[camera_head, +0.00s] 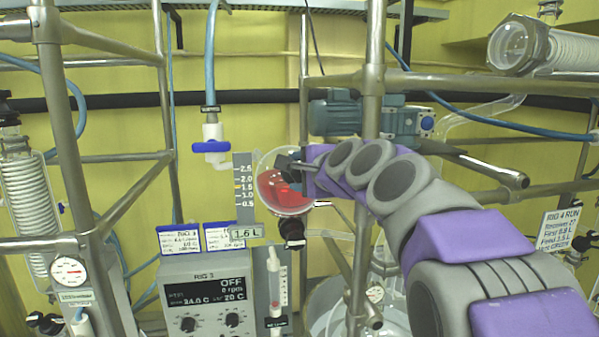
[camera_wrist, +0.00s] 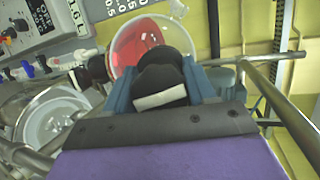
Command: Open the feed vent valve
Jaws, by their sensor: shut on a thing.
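My gripper (camera_head: 297,165) reaches in from the right to the top of a round glass feed vessel (camera_head: 268,203) with red liquid. In the wrist view, the blue-grey fingers of my gripper (camera_wrist: 163,88) are shut on a black knob (camera_wrist: 158,72) with a white bar across its face. The white bar lies nearly level, slightly tilted. The knob sits in front of the vessel (camera_wrist: 128,45); I take it to be the feed vent valve, but no label on it is readable. In the head view the fingers mostly hide it.
A blue-handled valve (camera_head: 210,147) hangs left of the vessel beside a level scale (camera_head: 243,190). A black valve (camera_head: 291,232) sits below the vessel. A steel post (camera_head: 372,90) and a blue-grey motor (camera_head: 338,116) stand close behind my arm. The control box (camera_head: 207,295) is lower left.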

